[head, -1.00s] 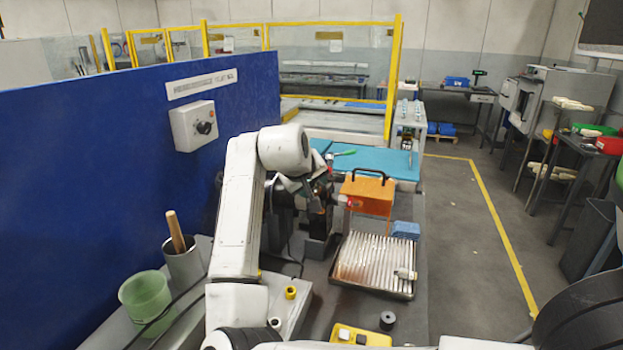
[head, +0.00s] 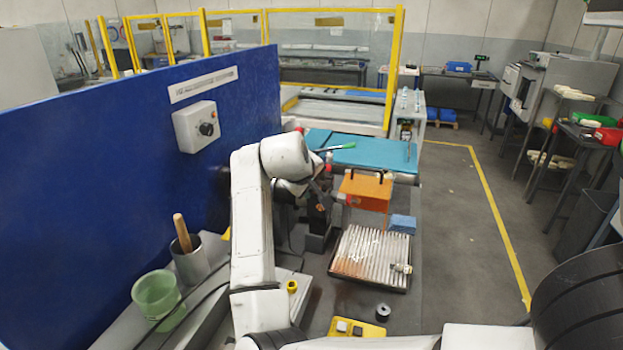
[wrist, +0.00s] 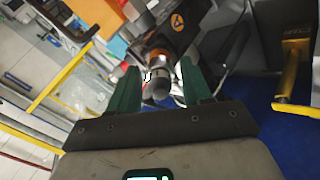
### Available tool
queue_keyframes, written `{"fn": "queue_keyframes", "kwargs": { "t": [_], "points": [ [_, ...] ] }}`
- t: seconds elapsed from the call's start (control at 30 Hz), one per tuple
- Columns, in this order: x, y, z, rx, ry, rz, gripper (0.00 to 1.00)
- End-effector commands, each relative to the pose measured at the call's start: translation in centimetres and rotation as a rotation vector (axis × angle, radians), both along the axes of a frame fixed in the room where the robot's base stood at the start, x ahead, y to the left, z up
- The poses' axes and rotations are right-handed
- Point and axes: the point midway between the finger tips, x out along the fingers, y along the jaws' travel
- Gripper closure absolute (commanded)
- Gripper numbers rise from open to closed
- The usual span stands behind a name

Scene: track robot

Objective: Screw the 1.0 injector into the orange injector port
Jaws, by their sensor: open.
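In the wrist view my gripper (wrist: 162,70) is open, its two green fingers on either side of a short silver-grey cylinder (wrist: 157,88). An orange ring (wrist: 159,54) sits right behind the cylinder, against a black body (wrist: 185,25) with an orange triangle mark. The cylinder looks in line with the ring; I cannot tell whether it is the 1.0 injector or how deep it sits. Small gaps seem to show between fingers and cylinder. In the head view the black machine (head: 318,218) stands below my wrist, and my arm hides the fingers and port.
An orange box with a black handle (head: 366,192) stands right of the machine. A tray (head: 370,285) of pale rods lies in front, with a blue cloth (head: 403,223) beside it. A blue panel (head: 120,160) walls off the left. A green pot (head: 158,298) stands front left.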

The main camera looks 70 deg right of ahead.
Motion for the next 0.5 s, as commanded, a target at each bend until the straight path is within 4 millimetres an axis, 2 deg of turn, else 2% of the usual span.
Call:
{"fn": "queue_keyframes", "kwargs": {
  "t": [0.5],
  "points": [
    [-0.02, 0.01, 0.24, -0.008, 0.109, 0.108, 0.51]
  ]
}}
